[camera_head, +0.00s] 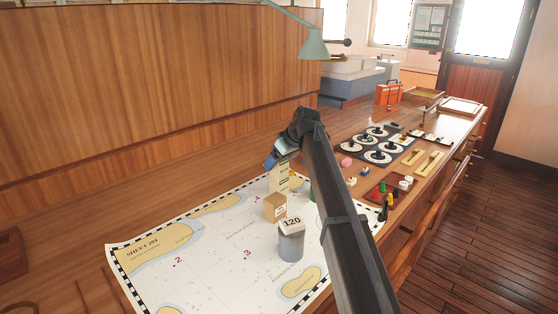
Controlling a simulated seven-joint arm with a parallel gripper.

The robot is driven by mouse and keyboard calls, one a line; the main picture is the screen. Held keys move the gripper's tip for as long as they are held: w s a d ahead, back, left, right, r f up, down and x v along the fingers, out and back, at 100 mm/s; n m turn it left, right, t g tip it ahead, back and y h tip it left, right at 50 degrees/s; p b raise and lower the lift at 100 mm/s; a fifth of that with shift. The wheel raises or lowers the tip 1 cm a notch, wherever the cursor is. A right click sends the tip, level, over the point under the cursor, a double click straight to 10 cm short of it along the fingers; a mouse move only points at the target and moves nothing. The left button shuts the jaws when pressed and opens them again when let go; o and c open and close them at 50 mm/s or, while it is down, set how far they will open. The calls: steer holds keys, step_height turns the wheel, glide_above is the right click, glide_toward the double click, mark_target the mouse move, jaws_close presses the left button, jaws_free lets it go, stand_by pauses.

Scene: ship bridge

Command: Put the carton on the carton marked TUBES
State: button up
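A small tan carton (275,208) with a pale label stands on the sea chart; the label is too small to read. Just behind it is a taller, cream-yellow carton or stack of cartons (279,178) with dark bands. I cannot read TUBES on either. My gripper (279,155) is right at the top of the cream-yellow piece, pointing down, with bluish fingers. My wrist and the small size hide whether the fingers are closed on it.
A grey cylinder (291,243) tagged 120 stands in front of the tan carton. A green object (312,192) is partly behind my arm. The chart (215,260) is clear at left. A lamp (313,46) hangs above.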

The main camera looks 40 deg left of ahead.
steer(key=shift+r, duration=0.2)
steer(key=v, duration=1.2)
